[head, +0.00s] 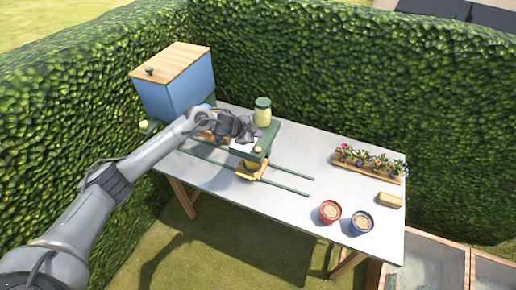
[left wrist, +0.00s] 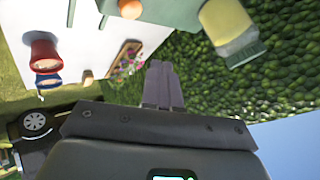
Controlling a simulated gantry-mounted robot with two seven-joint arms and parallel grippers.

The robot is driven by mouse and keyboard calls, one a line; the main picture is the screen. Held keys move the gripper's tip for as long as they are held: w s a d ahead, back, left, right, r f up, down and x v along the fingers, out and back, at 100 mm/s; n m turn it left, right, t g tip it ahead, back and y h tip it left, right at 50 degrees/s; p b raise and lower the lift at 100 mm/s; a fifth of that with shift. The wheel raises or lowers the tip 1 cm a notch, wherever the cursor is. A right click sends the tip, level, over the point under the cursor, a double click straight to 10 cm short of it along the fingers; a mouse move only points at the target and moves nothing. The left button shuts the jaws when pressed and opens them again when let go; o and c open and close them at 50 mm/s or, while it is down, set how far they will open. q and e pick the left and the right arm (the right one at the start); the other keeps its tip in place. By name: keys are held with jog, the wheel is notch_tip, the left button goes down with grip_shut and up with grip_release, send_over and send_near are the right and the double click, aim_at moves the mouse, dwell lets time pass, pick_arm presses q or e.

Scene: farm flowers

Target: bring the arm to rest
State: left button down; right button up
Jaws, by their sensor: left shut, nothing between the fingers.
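My left arm (head: 120,180) reaches in from the left over the white table. My left gripper (head: 254,131) is over the green stand at the table's far left, just below and left of a jar with a green lid (head: 263,111) in the head view. In the left wrist view its two grey fingers (left wrist: 162,86) are together with nothing between them. The jar also shows at the upper right there (left wrist: 228,30), apart from the fingers. The arm hides part of the green stand (head: 265,147). My right gripper is not in view.
A blue box with a wooden lid (head: 178,90) stands behind the arm. Green rails (head: 290,187) extend across the table (head: 300,155). A flower tray (head: 368,165), a tan block (head: 389,200), a red pot (head: 330,212) and a blue pot (head: 361,222) are at the right. Hedges (head: 330,70) enclose the back and left.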

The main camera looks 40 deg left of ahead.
pick_arm(q)
jog(key=s+d+f, duration=0.3)
jog(key=d+f, duration=0.1)
jog(key=d, duration=0.2)
jog(key=s+d+f, duration=0.3)
jog(key=d, duration=0.4)
jog(key=s+d+f+n+g, duration=0.1)
jog(key=s+d+f+n, duration=0.1)
jog(key=s+d, duration=0.45)
jog(key=s+d+f+n, duration=0.1)
jog(key=s+d+n, duration=0.15)
jog(key=s, duration=0.65)
jog(key=s+a+r+n+g+y, duration=0.1)
jog(key=s+n+g, duration=0.1)
jog(key=s, duration=0.7)
jog(key=s+a+r+n+g, duration=0.1)
jog(key=s+r+n+g, duration=0.15)
jog(key=s, duration=0.65)
notch_tip(320, 180, up, 15)
jog(key=p, duration=1.6)
jog(key=shift+w+d, duration=0.15)
jog(key=shift+w, duration=0.05)
